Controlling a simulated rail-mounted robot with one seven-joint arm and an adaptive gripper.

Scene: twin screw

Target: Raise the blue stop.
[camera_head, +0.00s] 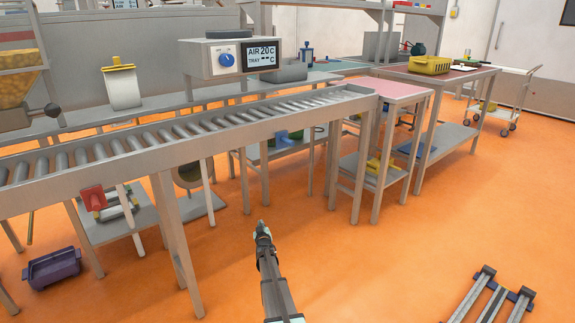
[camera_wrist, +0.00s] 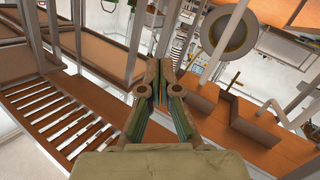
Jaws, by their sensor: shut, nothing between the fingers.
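My gripper (camera_head: 262,228) hangs over the open orange floor in front of the roller conveyor (camera_head: 330,100), touching nothing. In the wrist view my gripper (camera_wrist: 160,80) has its fingers together and empty. I cannot tell for sure which thing is the blue stop. A small blue upright piece (camera_head: 307,54) stands on the back bench beyond the conveyor, well away from my gripper. A blue knob (camera_head: 227,60) is on the front of the grey control box (camera_head: 205,61).
A purple bin (camera_head: 52,269) is on the floor at the left. A yellow basket (camera_head: 430,65) is on the table at the right. A grey rail frame (camera_head: 494,297) lies at the lower right. The floor between is clear. The wrist view shows slatted rollers (camera_wrist: 62,122) at the left.

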